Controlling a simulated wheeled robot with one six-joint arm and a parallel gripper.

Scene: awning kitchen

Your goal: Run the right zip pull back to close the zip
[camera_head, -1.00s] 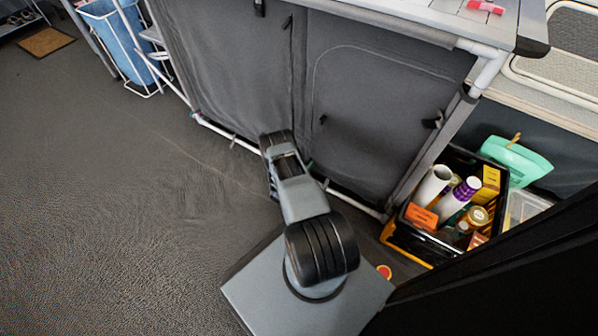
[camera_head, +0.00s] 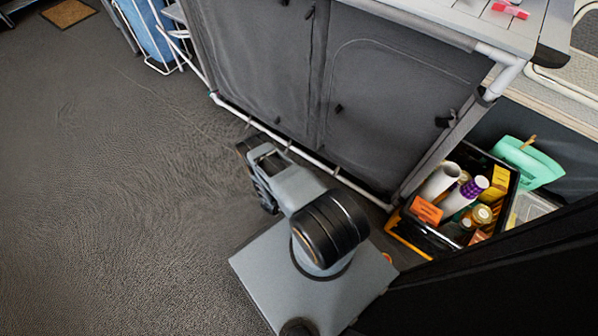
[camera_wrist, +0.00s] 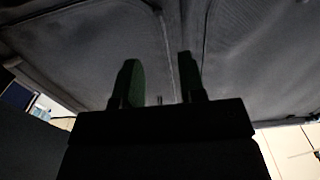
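The grey fabric cabinet (camera_head: 395,100) stands ahead with its front upright. Its right door panel has a curved zip line along the top. A small dark pull (camera_head: 338,108) hangs near that panel's left side, and a larger dark tab (camera_head: 445,121) sits at its right edge. I cannot tell which is the right zip pull. Another dark pull (camera_head: 308,13) is near the top of the middle seam. My gripper (camera_wrist: 160,80) is open in the wrist view, its two fingers apart below the grey fabric.
A black crate (camera_head: 512,180) of bottles and boxes stands at the cabinet's right, with a green dustpan-like item (camera_head: 528,160) behind it. A white tube frame (camera_head: 270,132) runs along the cabinet's foot. A blue bin (camera_head: 150,35) is at far left. The floor left is clear.

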